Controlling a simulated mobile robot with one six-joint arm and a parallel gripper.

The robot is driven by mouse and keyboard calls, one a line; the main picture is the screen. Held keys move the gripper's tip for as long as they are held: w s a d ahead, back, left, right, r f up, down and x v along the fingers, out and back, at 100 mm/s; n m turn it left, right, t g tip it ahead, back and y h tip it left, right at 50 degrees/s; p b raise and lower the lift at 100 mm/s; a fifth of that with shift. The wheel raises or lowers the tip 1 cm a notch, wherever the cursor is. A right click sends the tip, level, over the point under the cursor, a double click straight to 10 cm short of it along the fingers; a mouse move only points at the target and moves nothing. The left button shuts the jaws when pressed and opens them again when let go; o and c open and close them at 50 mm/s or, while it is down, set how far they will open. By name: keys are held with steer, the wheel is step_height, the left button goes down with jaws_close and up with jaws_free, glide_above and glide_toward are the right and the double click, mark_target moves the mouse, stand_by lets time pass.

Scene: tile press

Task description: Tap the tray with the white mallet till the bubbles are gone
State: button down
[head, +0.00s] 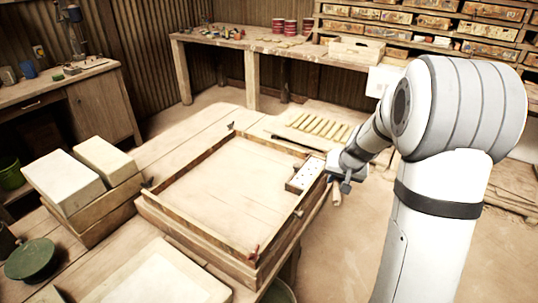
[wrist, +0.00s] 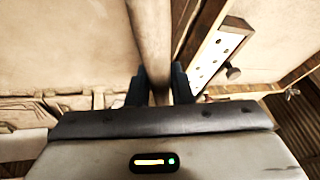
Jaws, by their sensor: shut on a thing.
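A large shallow wooden tray (head: 190,237) with a pale, flat inside lies on the table; no bubbles can be made out at this size. My gripper (head: 342,172) is just beyond its right side. In the wrist view my gripper (wrist: 158,88) is shut on a pale round wooden handle (wrist: 150,38), taken to be the mallet's. The handle runs up out of the picture, and no mallet head can be made out. A pale block with dark holes (head: 305,175) sits at the tray's right edge; it also shows in the wrist view (wrist: 212,58), right of the fingers.
Two pale blocks (head: 65,182) stand in a wooden box left of the tray. A pale slab (head: 160,283) lies in front, and a green round lid (head: 30,260) is at the front left. Slats (head: 318,125) lie behind the tray. A workbench (head: 245,45) runs along the back.

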steer(key=w+a+r+p, duration=0.2)
steer(key=w+a+p, duration=0.15)
steer(key=a, duration=0.65)
steer(key=w+a+r+p, duration=0.25)
steer(key=a+p, duration=0.25)
steer(key=a, duration=0.5)
steer(key=shift+m, duration=0.4)
steer(key=f+b, duration=0.2)
steer(key=f, duration=0.1)
steer(key=f+b, duration=0.2)
steer(key=f, duration=0.1)
steer(key=f+b, duration=0.2)
steer(key=f, duration=0.1)
steer(key=shift+w+d+f, duration=0.25)
steer(key=shift+f, duration=0.05)
steer(key=shift+r, duration=0.1)
step_height(320, 180, up, 4)
steer(key=shift+r+p, duration=0.1)
steer(key=shift+p, duration=0.6)
steer(key=shift+f, duration=0.2)
